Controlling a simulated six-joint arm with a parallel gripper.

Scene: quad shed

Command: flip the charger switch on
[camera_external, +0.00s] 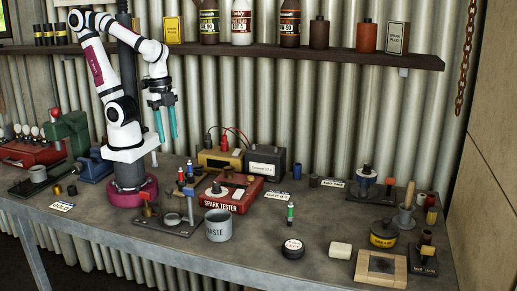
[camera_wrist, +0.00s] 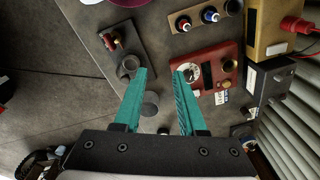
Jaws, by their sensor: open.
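The charger (camera_external: 212,160) looks like a tan-yellow box at the back of the bench, with a red clip and cables above it. In the wrist view, the charger (camera_wrist: 262,32) is at the upper right, partly cut off by the edge. I cannot make out its switch or the switch's position. My gripper (camera_external: 166,124) has teal fingers pointing down and hangs well above the bench, left of the charger. In the wrist view, my gripper (camera_wrist: 159,75) is open with nothing between the fingers.
A black battery (camera_external: 268,160) stands right of the charger. The red spark tester (camera_external: 228,198) is in front of it, with a grey waste cup (camera_external: 218,226) nearer. A dark metal stand (camera_external: 168,223) lies left of the cup. A shelf (camera_external: 330,54) with bottles runs along the wall.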

